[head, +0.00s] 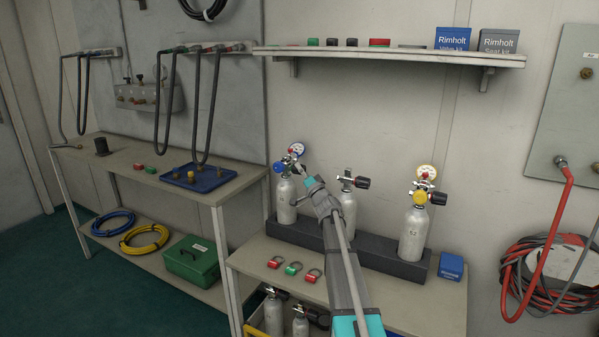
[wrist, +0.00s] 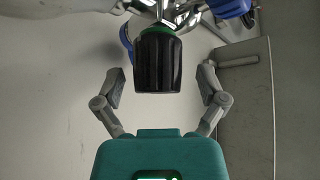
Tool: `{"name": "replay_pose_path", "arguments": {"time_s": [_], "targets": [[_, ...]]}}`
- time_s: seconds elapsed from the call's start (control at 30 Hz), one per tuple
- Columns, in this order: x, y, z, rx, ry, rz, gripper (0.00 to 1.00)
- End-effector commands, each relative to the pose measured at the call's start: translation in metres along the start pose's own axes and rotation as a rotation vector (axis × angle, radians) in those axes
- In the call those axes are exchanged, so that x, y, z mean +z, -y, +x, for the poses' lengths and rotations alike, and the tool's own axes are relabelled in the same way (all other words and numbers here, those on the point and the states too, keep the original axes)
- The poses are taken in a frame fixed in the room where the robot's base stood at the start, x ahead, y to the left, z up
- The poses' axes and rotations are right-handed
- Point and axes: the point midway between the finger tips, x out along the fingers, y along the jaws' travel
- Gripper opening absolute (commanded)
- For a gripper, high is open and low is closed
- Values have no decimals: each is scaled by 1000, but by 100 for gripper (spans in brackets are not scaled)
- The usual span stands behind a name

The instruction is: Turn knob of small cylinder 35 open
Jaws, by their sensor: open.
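Three small grey cylinders stand upright in a dark rack (head: 340,246). My gripper (head: 302,173) is at the left cylinder's valve. In the wrist view, my gripper (wrist: 160,80) is open, its fingers either side of a ribbed black knob (wrist: 158,62) with a green ring, gaps showing on both sides.
Red and green shackle-like rings (head: 293,268) lie on the bench front, and a blue box (head: 451,266) stands right of the rack. A wall shelf (head: 390,57) hangs above. A side table (head: 150,165) with hoses over it is at left.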

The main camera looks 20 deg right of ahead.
Motion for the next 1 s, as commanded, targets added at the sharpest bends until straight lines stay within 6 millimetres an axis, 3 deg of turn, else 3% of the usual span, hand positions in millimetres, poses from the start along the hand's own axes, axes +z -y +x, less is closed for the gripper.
{"name": "replay_pose_path", "arguments": {"time_s": [0.2, 0.37, 0.47, 0.67, 1.0], "targets": [[14, 1, -7, 28, 36, -32, 91], [39, 18, -14, 3, 112, -39, 91], [66, 35, -22, -20, 193, -41, 91], [142, 77, -52, -59, 438, -45, 91], [261, 126, -135, -12, 904, -72, 91]]}}
